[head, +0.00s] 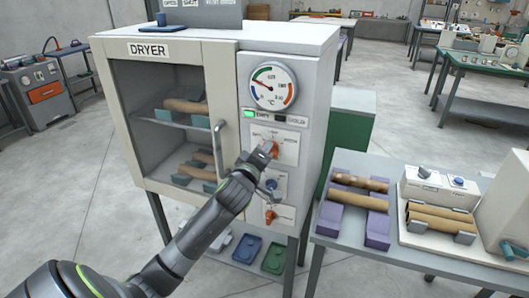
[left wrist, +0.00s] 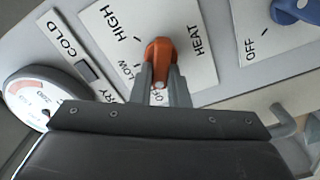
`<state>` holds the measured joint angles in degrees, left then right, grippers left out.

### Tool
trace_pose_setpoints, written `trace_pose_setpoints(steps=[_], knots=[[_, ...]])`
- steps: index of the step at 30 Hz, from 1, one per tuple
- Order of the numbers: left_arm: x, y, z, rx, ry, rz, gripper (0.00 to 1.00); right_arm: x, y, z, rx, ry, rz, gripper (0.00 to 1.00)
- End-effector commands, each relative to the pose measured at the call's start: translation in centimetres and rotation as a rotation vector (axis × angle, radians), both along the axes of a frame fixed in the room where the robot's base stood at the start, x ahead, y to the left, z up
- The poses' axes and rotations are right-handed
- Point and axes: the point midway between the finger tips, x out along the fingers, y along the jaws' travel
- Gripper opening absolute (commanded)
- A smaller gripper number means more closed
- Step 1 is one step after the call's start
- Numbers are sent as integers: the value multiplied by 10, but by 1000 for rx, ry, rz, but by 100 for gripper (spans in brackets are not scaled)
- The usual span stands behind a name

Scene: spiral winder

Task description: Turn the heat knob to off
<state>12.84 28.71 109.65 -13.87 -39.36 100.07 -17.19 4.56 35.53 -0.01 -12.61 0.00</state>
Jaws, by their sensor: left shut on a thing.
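The orange heat knob (head: 272,149) sits on a white plate on the dryer's right-hand panel, below the round dial. In the left wrist view the heat knob (left wrist: 159,50) shows on a plate marked HEAT, HIGH, LOW and OFF. My left gripper (head: 262,154) reaches up to the panel and is shut on the heat knob; its fingers (left wrist: 160,82) close around the knob's sides. The fingers partly cover the OFF mark. I cannot tell exactly which mark the knob points to. My right gripper is not in view.
Below are a blue knob (head: 271,185) and a lower orange knob (head: 270,216). The dryer's door handle (head: 219,150) stands out left of my gripper. A green lamp (head: 249,114) is lit under the dial (head: 273,86). A table with brown tubes (head: 358,182) stands at right.

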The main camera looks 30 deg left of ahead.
Motion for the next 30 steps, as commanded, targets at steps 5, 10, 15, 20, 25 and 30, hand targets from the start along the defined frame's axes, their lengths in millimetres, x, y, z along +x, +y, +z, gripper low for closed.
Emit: trace_pose_setpoints(steps=[5, 10, 15, 20, 25, 30], knots=[[0, 0, -1, -8, 0, 0, 0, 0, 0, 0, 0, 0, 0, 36], [0, 0, -1, -8, 0, 0, 0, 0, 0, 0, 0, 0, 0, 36], [0, 0, -1, -7, 1, 0, 33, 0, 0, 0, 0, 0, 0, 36], [0, 0, -1, -6, 0, 0, 36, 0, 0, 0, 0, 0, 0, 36], [-1, 0, -1, -5, 0, 0, 36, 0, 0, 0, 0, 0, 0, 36], [-13, -3, -2, -4, 0, -1, 36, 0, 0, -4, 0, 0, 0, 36]])
